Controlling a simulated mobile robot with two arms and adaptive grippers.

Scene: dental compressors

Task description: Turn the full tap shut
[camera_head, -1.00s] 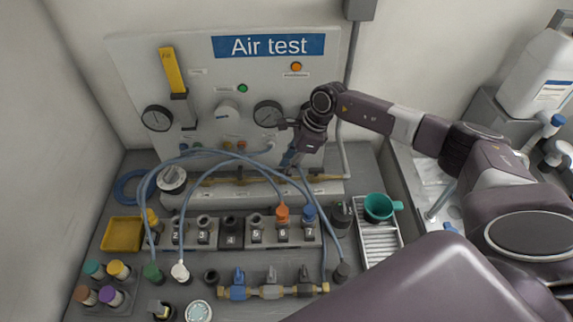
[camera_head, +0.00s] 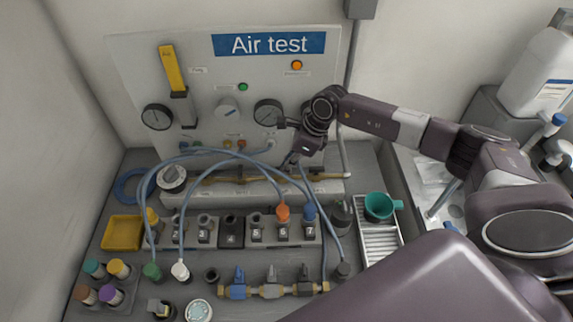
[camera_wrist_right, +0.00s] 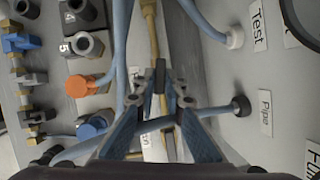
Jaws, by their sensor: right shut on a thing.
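My right gripper (camera_head: 291,161) reaches down to the brass pipe (camera_head: 225,180) along the foot of the Air test panel (camera_head: 215,75). In the right wrist view its blue fingers (camera_wrist_right: 160,92) are closed around a small dark piece on the brass line (camera_wrist_right: 151,25). This looks like the handle of the full tap, mostly hidden by the fingertips. I cannot read the tap's label or be sure of its angle. A blue hose (camera_wrist_right: 200,112) crosses close by the fingers. My left gripper is not in view.
Blue hoses (camera_head: 240,156) arch over the numbered block (camera_head: 230,233), with orange (camera_head: 282,212) and blue (camera_head: 309,213) connectors. A brass manifold with several taps (camera_head: 270,291) lies in front. A green cup (camera_head: 379,206) stands on the right rack.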

